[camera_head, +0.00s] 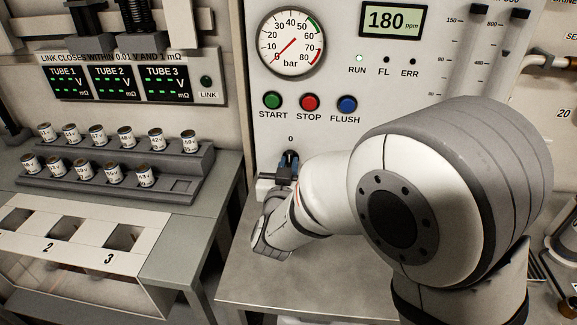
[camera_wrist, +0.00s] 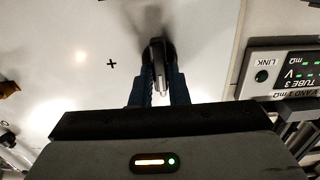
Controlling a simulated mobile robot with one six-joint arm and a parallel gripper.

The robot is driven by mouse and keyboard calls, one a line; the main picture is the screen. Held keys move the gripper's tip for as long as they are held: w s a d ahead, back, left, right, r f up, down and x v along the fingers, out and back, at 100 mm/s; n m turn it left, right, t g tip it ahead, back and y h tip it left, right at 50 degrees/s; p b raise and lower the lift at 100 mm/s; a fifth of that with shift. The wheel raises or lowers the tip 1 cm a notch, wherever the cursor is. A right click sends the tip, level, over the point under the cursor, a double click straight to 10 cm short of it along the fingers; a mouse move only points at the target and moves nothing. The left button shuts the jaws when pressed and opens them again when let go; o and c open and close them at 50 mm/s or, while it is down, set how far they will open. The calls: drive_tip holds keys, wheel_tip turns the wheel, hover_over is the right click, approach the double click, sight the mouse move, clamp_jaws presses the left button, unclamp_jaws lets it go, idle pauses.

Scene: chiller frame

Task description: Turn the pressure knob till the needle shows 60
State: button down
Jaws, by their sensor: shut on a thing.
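The round pressure gauge (camera_head: 291,42) is on the white panel, marked 0 to 80 bar. Its red needle lies lower-left to upper-right, its longer end seemingly near 0. The dark pressure knob (camera_head: 291,155) is below the "0" mark, partly hidden by my gripper (camera_head: 287,168). In that view the bar runs roughly straight up and down.
Green START (camera_head: 272,101), red STOP (camera_head: 310,102) and blue FLUSH (camera_head: 347,104) buttons are above the knob. The display (camera_head: 392,20) reads 180 ppm. A rack of small cans (camera_head: 110,180) stands left. My arm covers much of the right panel.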

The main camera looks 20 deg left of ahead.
drive_tip(key=shift+f+b, duration=0.1)
drive_tip(key=shift+b, duration=0.35)
drive_tip(key=m+b, duration=0.1)
drive_tip(key=b, duration=0.1)
drive_tip(key=m+b, duration=0.2)
drive_tip(key=shift+f, duration=0.25)
drive_tip(key=shift+d+f+m+b, duration=0.1)
drive_tip(key=shift+f+m+b, duration=0.05)
drive_tip(key=shift+m+b, duration=6.8)
drive_tip(key=shift+d+f+m+b, duration=0.1)
drive_tip(key=shift+f+m+b, duration=0.05)
drive_tip(key=shift+m+b, duration=6.8)
drive_tip(key=shift+n+b, duration=0.3)
drive_tip(key=shift+b, duration=0.2)
drive_tip(key=c, duration=1.4)
unclamp_jaws()
